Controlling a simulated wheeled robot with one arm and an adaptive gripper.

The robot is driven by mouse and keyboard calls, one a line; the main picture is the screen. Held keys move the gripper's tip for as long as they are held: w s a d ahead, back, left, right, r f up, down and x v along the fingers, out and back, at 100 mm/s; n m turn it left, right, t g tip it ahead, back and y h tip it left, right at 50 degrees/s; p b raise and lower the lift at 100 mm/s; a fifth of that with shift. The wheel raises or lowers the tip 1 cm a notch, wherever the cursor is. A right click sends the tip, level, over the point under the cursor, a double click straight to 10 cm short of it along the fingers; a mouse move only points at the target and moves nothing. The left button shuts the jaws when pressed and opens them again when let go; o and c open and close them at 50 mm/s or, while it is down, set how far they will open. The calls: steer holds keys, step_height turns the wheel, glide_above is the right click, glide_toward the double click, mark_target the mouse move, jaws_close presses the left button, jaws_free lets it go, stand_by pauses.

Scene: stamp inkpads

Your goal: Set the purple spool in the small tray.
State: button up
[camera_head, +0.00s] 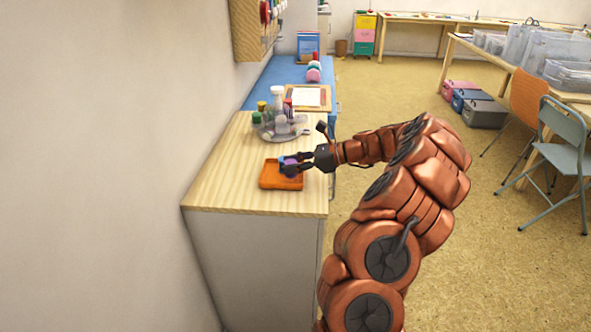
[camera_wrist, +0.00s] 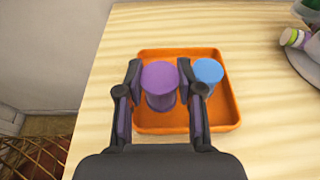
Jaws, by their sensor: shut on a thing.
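The purple spool (camera_wrist: 160,80) stands upright between the two fingers of my gripper (camera_wrist: 160,84) in the wrist view. My gripper is shut on it, over the small orange tray. The small tray (camera_wrist: 185,57) is square with raised rims and lies on the wooden counter. A blue spool (camera_wrist: 208,71) is in the tray, just right of the right finger. In the head view my gripper (camera_head: 301,162) reaches over the tray (camera_head: 280,184), and the purple spool (camera_head: 291,169) shows partly behind the fingers. I cannot tell whether the purple spool touches the tray floor.
A round grey dish (camera_head: 279,132) with several spools and bottles stands behind the tray; its edge shows at the upper right of the wrist view (camera_wrist: 297,66). A wall borders the counter (camera_head: 215,188) on the left. The counter is clear left of the tray.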

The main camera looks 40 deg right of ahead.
steer(key=shift+f, duration=1.15)
steer(key=shift+f, duration=0.15)
steer(key=o, duration=0.7)
steer(key=shift+c, duration=0.2)
